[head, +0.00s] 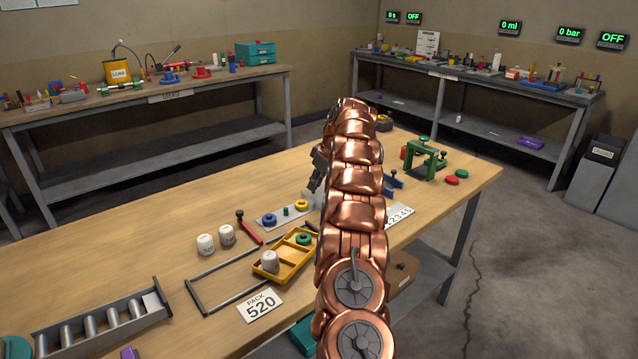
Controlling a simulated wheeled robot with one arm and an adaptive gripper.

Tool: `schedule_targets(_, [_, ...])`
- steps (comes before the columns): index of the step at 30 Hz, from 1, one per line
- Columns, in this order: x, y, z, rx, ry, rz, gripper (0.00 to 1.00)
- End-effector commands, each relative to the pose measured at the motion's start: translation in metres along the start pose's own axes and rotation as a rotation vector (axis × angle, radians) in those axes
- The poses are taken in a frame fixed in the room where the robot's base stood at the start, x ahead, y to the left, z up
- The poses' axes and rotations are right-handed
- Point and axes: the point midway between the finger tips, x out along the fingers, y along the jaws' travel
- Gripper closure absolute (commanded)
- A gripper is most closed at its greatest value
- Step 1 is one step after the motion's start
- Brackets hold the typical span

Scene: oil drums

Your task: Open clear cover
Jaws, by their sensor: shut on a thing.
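My gripper (316,182) is at the left side of my copper arm, low over the middle of the wooden table, and partly hidden by the arm. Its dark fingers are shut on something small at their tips. A pale, see-through shape, which looks like the clear cover (308,200), shows just below the fingers. It stands at the right end of a grey plate (268,222) holding a blue ring, a green piece and a yellow ring. My arm hides the cover's right side, so its hinge and how far it is open cannot be seen.
A yellow tray (268,272) with a white drum and a green ring sits in front. Two white drums (216,241), a red-handled tool (247,226) and a grey frame (205,300) lie left. A green press (427,162) stands right. The table's left rear is clear.

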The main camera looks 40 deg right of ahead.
Motion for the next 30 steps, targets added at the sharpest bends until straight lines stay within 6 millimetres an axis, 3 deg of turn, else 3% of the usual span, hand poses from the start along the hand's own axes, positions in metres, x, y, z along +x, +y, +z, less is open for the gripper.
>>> schedule_targets(14, [0.0007, 0.0005, -0.0005, -0.002, -0.001, -0.001, 1.0])
schedule_targets(15, [0.0007, 0.0005, -0.0006, -0.002, -0.001, -0.001, 0.74])
schedule_targets(21, [0.0006, 0.0004, -0.0008, -0.003, 0.0, -0.001, 0.53])
schedule_targets(30, [0.0002, 0.0004, -0.0011, -0.003, 0.0, -0.001, 0.51])
